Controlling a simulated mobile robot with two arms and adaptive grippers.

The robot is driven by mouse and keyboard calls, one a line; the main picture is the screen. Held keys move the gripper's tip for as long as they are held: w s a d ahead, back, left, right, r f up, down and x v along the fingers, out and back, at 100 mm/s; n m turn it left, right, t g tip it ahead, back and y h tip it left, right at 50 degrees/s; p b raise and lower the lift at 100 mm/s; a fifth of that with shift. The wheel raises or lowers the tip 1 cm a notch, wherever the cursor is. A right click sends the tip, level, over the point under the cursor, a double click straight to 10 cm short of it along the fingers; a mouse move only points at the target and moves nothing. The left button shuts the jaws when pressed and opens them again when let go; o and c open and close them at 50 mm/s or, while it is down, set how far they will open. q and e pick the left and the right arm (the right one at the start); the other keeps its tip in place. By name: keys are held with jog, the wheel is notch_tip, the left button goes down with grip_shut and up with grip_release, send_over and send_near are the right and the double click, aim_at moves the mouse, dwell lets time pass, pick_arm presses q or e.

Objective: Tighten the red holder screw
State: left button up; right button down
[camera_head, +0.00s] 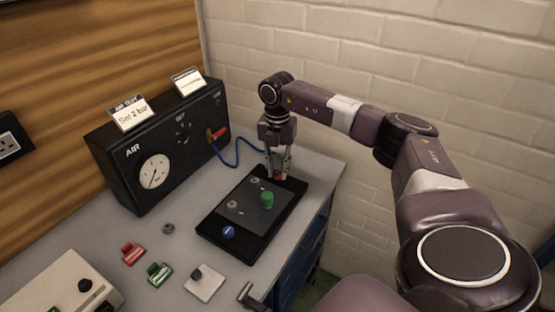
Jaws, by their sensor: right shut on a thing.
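The red holder screw (278,176) shows as a small red spot at the back corner of the black holder plate (213,235). My right gripper (278,174) points straight down over that corner, and its fingers are shut on the red screw, hiding most of it. A green knob (267,199) stands upright on the plate's right side. My left gripper is not in view.
A black AIR box (187,160) with a gauge stands at the back left, with a blue hose (235,163) running behind the plate. Red (133,254) and green (160,272) clamp-like parts, a small nut (168,229) and a white square block (204,283) lie in front.

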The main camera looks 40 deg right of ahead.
jog(key=m, duration=0.2)
jog(key=m+p, duration=0.1)
jog(key=shift+w+d+r+m, duration=0.1)
jog(key=shift+w+r+m, duration=0.1)
jog(key=shift+r+m, duration=0.2)
jog(key=m+p, duration=0.1)
jog(key=m, duration=0.2)
jog(key=shift+m, duration=0.3)
jog(key=m+p, duration=0.1)
jog(key=m, duration=0.3)
jog(key=shift+p, duration=0.35)
jog(key=shift+m+p, duration=0.4)
jog(key=shift+m, duration=0.9)
jog(key=c, duration=2)
grip_release()
jog(key=shift+c, duration=0.2)
jog(key=shift+o, duration=1.4)
jog(key=shift+f, duration=0.1)
jog(key=shift+s, duration=0.1)
